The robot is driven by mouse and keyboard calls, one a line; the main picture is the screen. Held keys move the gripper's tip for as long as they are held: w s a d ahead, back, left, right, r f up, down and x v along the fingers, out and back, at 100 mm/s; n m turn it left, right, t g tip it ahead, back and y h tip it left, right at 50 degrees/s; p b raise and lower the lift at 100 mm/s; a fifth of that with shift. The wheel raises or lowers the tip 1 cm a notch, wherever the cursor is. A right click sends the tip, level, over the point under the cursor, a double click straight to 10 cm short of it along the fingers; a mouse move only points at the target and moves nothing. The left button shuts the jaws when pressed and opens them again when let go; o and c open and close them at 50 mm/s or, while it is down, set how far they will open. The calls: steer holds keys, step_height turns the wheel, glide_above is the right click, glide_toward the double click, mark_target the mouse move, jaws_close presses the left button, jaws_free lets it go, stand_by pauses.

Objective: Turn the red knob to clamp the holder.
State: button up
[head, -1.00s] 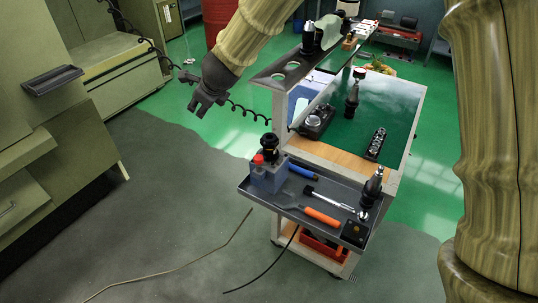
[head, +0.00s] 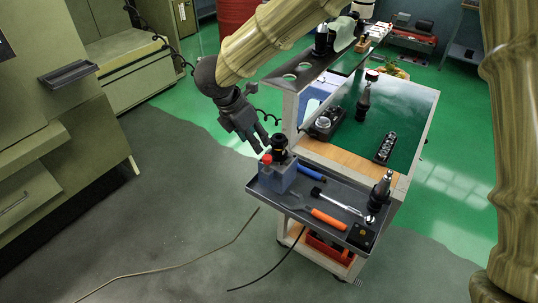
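The red knob (head: 267,158) sits on top of a blue-grey clamping block (head: 275,178) at the left end of the cart's dark front tray. A black tool holder (head: 279,146) stands upright in the block, just right of the knob. My gripper (head: 262,143) is just above and beside the knob and holder, fingers pointing down and to the right. Its fingers look apart with nothing between them. Whether a finger touches the knob or holder cannot be told from this view.
The tray (head: 262,196) also carries a blue-handled tool (head: 312,173), a ratchet (head: 338,201), an orange-handled wrench (head: 328,219) and another tool holder (head: 380,190). The cart's upper shelf (head: 300,72) rises behind the block. Open floor lies to the left.

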mark_target(266, 157)
steer(key=p+x, duration=0.3)
steer(key=x, duration=0.7)
steer(key=shift+w+d+f, duration=0.1)
steer(key=shift+f, duration=0.1)
steer(key=shift+c, duration=0.2)
steer(key=c, duration=1)
